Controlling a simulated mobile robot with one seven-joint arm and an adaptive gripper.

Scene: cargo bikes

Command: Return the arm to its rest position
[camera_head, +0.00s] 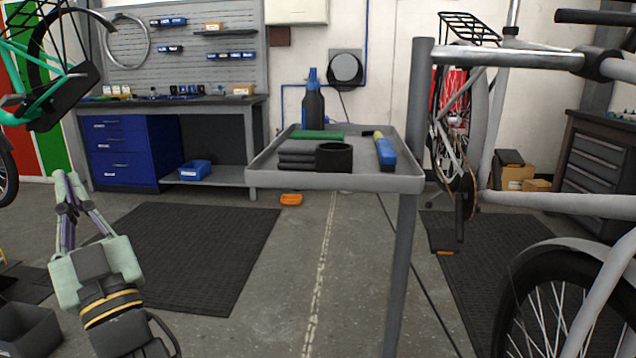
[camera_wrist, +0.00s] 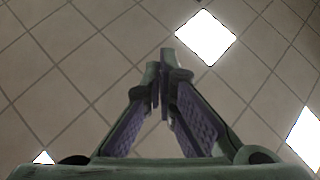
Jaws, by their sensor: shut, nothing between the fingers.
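My gripper (camera_head: 68,207) is at the lower left of the head view, raised in front of the dark floor mat, with its fingers pointing up. Its fingertips are together and hold nothing. In the wrist view the two purple-lined fingers (camera_wrist: 160,75) meet at the tips. Behind them the wrist view shows only a ceiling with square panels and bright lights. My gripper is apart from the tray and the bench.
A grey tray (camera_head: 258,177) on a post stand holds a dark bottle (camera_head: 313,105), black items and a blue-yellow tool (camera_head: 385,150). A bike (camera_head: 600,205) fills the right side. A green bike (camera_head: 50,90) hangs upper left. A grey bin (camera_head: 28,330) sits lower left.

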